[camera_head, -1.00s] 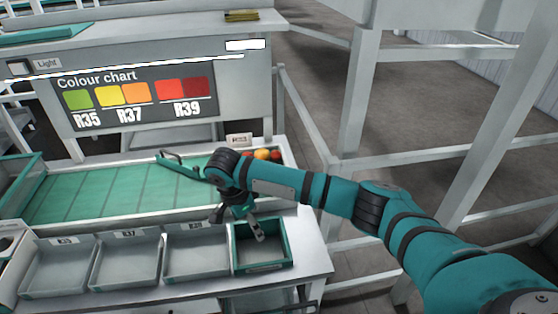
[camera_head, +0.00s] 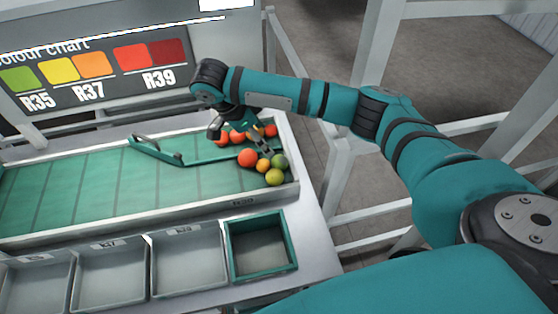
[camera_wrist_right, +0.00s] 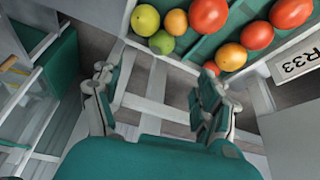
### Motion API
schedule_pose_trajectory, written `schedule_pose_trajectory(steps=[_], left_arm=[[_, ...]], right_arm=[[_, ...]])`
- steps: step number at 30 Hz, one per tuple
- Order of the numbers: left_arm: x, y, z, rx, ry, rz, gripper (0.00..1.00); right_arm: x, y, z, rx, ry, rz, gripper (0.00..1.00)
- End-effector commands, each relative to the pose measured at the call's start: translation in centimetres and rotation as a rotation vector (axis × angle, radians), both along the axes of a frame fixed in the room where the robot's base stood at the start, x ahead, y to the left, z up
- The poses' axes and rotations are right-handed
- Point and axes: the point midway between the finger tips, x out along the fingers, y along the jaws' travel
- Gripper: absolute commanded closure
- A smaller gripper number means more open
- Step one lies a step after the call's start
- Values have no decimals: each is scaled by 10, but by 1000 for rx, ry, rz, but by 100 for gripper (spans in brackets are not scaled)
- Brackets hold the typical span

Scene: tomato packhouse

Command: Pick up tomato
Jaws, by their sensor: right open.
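Several tomatoes lie loose at the right end of the green sorting tray (camera_head: 100,190). They include a red tomato (camera_head: 248,157), a small orange one (camera_head: 263,166), a dark green one (camera_head: 280,160) and a yellow-green one (camera_head: 275,177). More red ones lie behind, partly hidden by my right gripper (camera_head: 240,141). That gripper is open and empty, above the tray near the tomatoes. In the right wrist view, the open fingers (camera_wrist_right: 155,92) stand below the tomatoes, with a red tomato (camera_wrist_right: 208,14) and a green tomato (camera_wrist_right: 145,19) at the top. My left gripper is out of view.
A teal divider bar with a handle (camera_head: 155,150) lies across the tray. An empty teal-rimmed crate (camera_head: 262,276) and several empty grey bins (camera_head: 190,280) stand in front. The colour chart board (camera_head: 100,75) rises behind. A white label reading R33 (camera_wrist_right: 296,58) shows in the wrist view.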

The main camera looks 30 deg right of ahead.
Motion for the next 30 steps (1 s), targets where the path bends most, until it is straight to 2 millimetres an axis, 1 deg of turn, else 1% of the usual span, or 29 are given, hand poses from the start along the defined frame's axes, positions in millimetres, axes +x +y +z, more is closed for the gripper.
schedule_pose_trajectory(steps=[1, 4, 7, 9, 14, 17, 21, 24, 27, 30], left_arm=[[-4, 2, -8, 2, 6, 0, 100], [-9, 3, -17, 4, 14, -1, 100], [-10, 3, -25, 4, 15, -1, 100], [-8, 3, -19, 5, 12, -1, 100], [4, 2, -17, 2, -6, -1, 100], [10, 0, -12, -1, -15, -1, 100], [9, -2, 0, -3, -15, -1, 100], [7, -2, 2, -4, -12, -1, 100], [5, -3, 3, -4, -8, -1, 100], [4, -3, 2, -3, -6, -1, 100]], right_arm=[[-2, -5, -16, 2, 4, -2, 24], [-2, -14, -37, 1, 4, -2, 24], [-2, -21, -54, 1, 3, -3, 24], [-1, -26, -57, -1, 1, 0, 24], [-1, -31, -68, 0, 0, 0, 24], [-2, -34, -73, -2, 1, 0, 24], [-2, -41, -90, -4, 1, 0, 24], [-3, -46, -105, -2, 1, 0, 24], [-3, -50, -114, -1, 0, 0, 24], [-3, -50, -117, 0, -1, 2, 24]])
